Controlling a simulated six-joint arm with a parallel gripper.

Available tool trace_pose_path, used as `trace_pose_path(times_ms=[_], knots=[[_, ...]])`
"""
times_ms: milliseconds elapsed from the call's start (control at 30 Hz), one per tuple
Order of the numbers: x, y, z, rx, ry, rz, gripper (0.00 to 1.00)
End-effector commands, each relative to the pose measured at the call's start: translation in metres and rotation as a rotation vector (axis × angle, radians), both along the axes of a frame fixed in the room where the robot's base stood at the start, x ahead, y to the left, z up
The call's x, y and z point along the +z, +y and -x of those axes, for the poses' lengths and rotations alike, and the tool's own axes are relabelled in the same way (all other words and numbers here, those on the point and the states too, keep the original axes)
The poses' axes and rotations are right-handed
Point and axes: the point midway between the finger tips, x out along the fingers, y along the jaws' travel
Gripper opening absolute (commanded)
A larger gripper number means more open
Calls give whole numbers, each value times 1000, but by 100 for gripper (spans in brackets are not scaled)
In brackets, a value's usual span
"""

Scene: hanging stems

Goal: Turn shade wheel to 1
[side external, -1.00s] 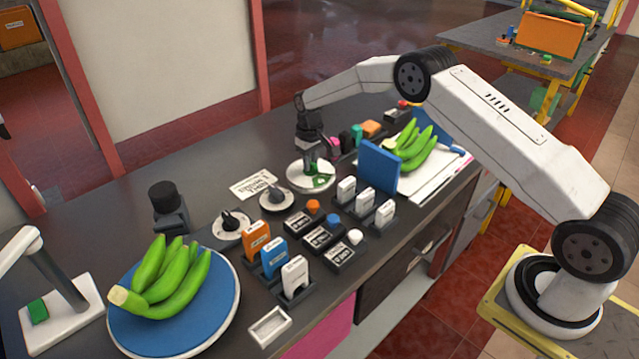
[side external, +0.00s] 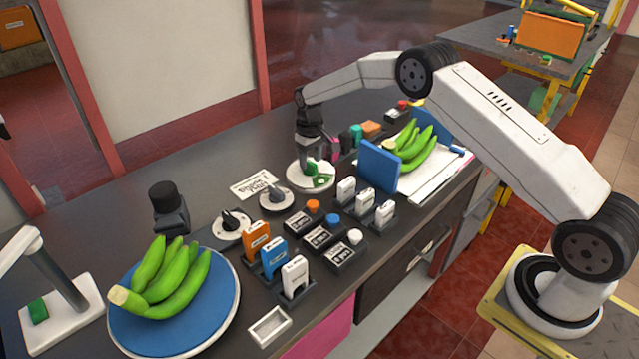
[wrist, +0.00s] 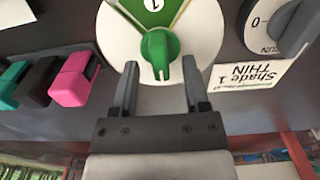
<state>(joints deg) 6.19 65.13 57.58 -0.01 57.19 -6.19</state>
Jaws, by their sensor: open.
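The shade wheel (side external: 296,180) is a white disc on the counter below my gripper in the side view. In the wrist view the shade wheel (wrist: 205,45) has a green sector marked 1 at the top edge. A green knob (wrist: 158,50) with a pointed bar stands at its middle. My gripper (wrist: 160,68) is open, with one finger on each side of the knob's near end and visible gaps between. In the side view my gripper (side external: 311,155) points down over the wheel and hides part of the knob.
A card (wrist: 245,82) reading "Shade 1 THIN" lies near a grey dial (wrist: 290,25). Pink, black and teal blocks (wrist: 72,80) stand on the other side. A blue panel (side external: 380,166), bananas (side external: 412,146) and several upright labelled packets (side external: 346,190) stand near the wheel.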

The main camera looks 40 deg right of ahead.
Motion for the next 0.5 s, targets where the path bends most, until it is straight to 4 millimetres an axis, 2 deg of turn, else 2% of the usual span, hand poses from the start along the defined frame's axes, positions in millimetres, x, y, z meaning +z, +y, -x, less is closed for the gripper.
trace_pose_path(times_ms=[500], knots=[[61,0,0,0,-1,0,59]])
